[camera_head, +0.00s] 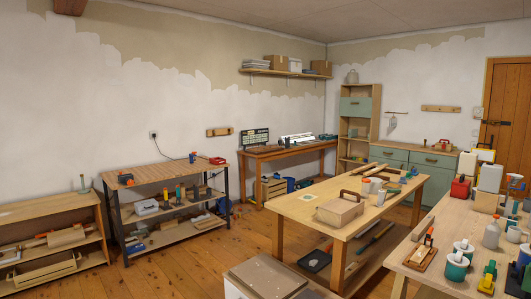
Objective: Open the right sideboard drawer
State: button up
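The sideboard (418,149) stands against the back wall at the right, with a wooden top and teal fronts. Its right drawer (433,160) is a teal front just under the top and looks shut. The left drawer (389,153) beside it also looks shut. The lower fronts are partly hidden behind the middle workbench. My gripper is not in view.
A wooden workbench (300,203) with a toolbox (340,209) stands between me and the sideboard. Another cluttered table (435,275) fills the right foreground. Open wooden floor (195,268) lies at left centre.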

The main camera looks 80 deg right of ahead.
aim_at(440, 160)
jog(key=z, duration=2.45)
jog(key=k, duration=0.1)
jog(key=u, duration=0.65)
jog(key=i, duration=2.75)
jog(key=u, duration=0.05)
